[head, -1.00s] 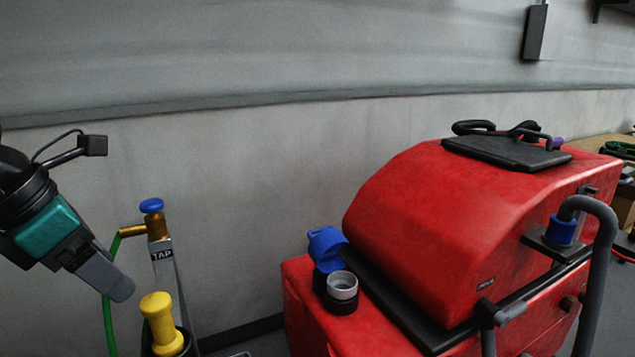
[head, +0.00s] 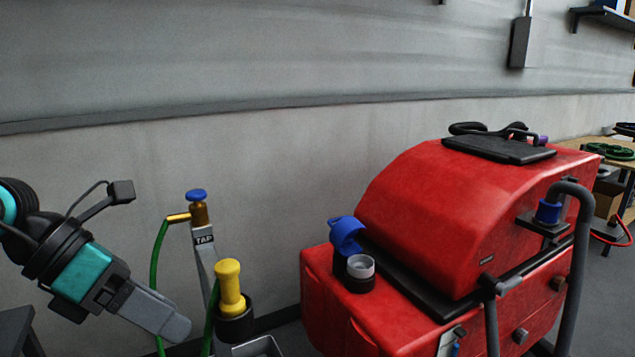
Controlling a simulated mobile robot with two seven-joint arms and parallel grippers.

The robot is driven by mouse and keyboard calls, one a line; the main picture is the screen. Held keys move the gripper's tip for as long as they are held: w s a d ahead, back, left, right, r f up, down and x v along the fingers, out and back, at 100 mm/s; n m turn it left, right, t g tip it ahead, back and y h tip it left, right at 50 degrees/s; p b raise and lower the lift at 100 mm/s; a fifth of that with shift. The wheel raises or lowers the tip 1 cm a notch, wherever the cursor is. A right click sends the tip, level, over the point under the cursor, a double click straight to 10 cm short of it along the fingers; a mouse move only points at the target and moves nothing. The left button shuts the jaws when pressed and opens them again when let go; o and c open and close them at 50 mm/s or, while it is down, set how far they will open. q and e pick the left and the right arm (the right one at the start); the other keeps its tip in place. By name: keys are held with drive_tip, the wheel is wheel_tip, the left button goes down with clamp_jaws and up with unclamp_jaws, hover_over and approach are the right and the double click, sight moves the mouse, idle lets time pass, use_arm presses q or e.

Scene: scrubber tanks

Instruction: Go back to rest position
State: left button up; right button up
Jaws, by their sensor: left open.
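My left gripper (head: 165,318) comes in at the lower left of the head view, open, with nothing seen between its fingers. It is left of the tap stand (head: 203,240) and appears to pass in front of the green hose (head: 157,262). The red scrubber machine (head: 425,220) stands at the right, apart from the gripper. My right gripper is out of view.
The tap has a blue knob (head: 196,195). A yellow nozzle (head: 229,285) sits upright in a black holder. The scrubber's blue cap (head: 346,235) is tipped open beside a grey filler neck (head: 360,266). A grey hose (head: 583,260) curves down its right side. A bench (head: 580,150) stands at the far right.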

use_arm(q)
drive_tip(key=d+n+h, duration=0.4)
drive_tip(key=d+h, duration=0.4)
drive_tip(key=h, duration=0.1)
drive_tip(key=w+a+f+n+t+y, duration=0.3)
drive_tip(key=f+n+t+y, duration=0.35)
drive_tip(key=n, duration=0.75)
drive_tip(key=w+a+f+n+t+y, duration=0.2)
drive_tip(key=a+f+n+t+y, duration=0.15)
drive_tip(key=f+n+t, duration=0.9)
drive_tip(key=s+f+n+g+y, duration=0.5)
drive_tip(key=s+f+n+g, duration=0.5)
drive_tip(key=f, duration=0.6)
drive_tip(key=shift+s+d+f+n+y, duration=0.25)
drive_tip(key=shift+s+n, duration=0.2)
drive_tip(key=shift+s, duration=0.55)
drive_tip(key=shift+a, duration=0.1)
